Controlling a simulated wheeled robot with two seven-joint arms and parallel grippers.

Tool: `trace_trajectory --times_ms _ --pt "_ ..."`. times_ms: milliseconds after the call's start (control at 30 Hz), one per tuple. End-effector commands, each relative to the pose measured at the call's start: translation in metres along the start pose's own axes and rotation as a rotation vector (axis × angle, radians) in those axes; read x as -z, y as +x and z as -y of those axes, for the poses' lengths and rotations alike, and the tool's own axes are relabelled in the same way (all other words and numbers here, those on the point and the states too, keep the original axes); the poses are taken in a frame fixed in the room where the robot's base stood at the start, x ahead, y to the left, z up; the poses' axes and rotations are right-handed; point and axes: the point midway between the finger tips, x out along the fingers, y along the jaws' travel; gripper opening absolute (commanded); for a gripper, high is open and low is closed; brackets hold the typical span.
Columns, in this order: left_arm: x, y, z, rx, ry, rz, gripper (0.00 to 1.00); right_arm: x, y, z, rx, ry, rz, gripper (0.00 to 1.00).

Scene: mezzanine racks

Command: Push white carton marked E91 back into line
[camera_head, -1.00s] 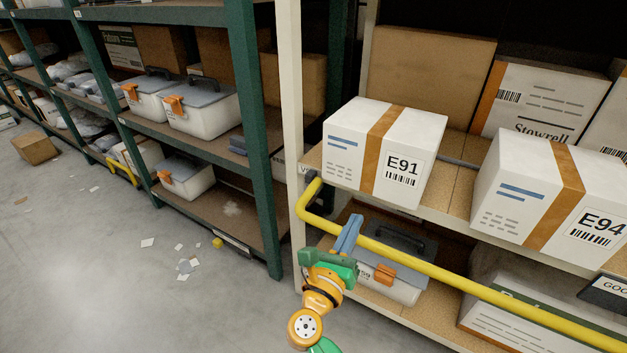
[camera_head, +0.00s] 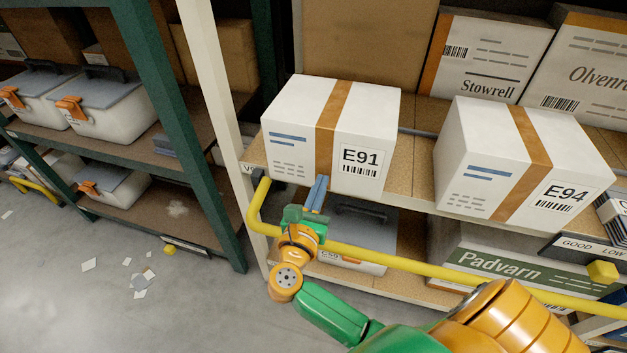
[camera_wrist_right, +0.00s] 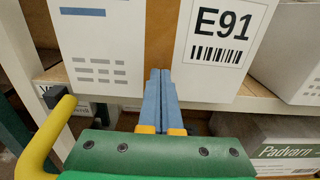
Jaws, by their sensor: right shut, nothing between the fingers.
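The white carton marked E91 (camera_head: 290,145) sits on the upper shelf, its front by the shelf's front edge. It has a brown tape band, blue lines and a barcode label. In the right wrist view the carton (camera_wrist_right: 110,50) fills the top. My right gripper (camera_head: 320,184) is shut and empty, its blue fingers together just below and in front of the carton's lower front. In the right wrist view the fingertips (camera_wrist_right: 160,74) overlap the bottom of the tape band; I cannot tell whether they touch it. My left gripper is not in view.
A yellow rail (camera_head: 400,261) runs across the shelf front, close under my right gripper. A white carton marked E94 (camera_head: 490,165) stands to the right with a gap between. A cream post (camera_head: 215,90) stands left. Larger boxes stand behind.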

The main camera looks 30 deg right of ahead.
Motion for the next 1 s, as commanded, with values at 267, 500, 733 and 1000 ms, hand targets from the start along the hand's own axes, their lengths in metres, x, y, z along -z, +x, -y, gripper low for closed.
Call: trace_trajectory --times_ms 267,500,733,1000 --pt "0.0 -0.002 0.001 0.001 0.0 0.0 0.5 0.001 0.001 0.003 -0.001 -0.001 0.0 0.0" --pt "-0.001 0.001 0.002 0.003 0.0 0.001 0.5 0.002 0.006 0.003 0.002 -0.001 0.0 0.0" --pt "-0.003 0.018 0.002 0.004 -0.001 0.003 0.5 0.004 0.052 0.003 0.003 -0.001 0.001 0.0" --pt "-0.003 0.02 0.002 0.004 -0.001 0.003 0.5 0.001 0.072 0.003 0.0 -0.002 -0.001 0.0"
